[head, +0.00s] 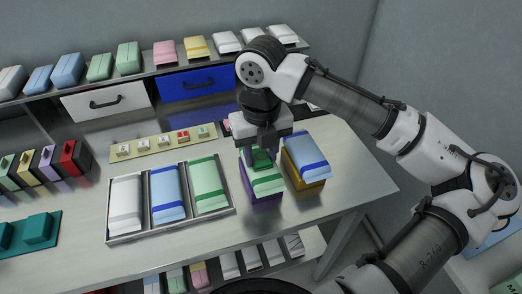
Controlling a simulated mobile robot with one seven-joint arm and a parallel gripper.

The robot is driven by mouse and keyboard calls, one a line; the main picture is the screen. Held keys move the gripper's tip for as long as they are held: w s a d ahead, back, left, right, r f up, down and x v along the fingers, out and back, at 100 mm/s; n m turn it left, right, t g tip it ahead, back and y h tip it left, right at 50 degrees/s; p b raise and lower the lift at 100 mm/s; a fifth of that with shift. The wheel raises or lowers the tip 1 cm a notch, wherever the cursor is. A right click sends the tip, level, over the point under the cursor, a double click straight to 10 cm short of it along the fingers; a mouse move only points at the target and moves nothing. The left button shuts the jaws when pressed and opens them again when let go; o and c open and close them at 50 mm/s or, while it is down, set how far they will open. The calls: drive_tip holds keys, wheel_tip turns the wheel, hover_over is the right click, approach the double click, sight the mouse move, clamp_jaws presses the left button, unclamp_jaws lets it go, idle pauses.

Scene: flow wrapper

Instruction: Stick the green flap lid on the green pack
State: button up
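A pale green pack (265,184) with a brighter green band lies on a purple block (264,203) near the table's right side. My gripper (262,158) points down at the far end of this pack. A darker green piece shows between or just behind its fingers; I cannot tell whether it is the green flap lid, or whether the fingers grip it. The contact with the pack is hidden by the gripper. Another pale green pack (207,177) with a green band lies in the right compartment of a grey tray (171,228).
A blue pack (303,149) on a gold block (306,185) stands close right of the green pack. The tray also holds white and blue packs. A beige strip (135,152) with small labelled pieces lies behind it. A shelf with several packs and drawers is at the back.

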drive_tip(key=o, duration=1)
drive_tip(key=shift+f, duration=0.1)
wheel_tip(320, 180, up, 14)
drive_tip(key=shift+f, duration=0.1)
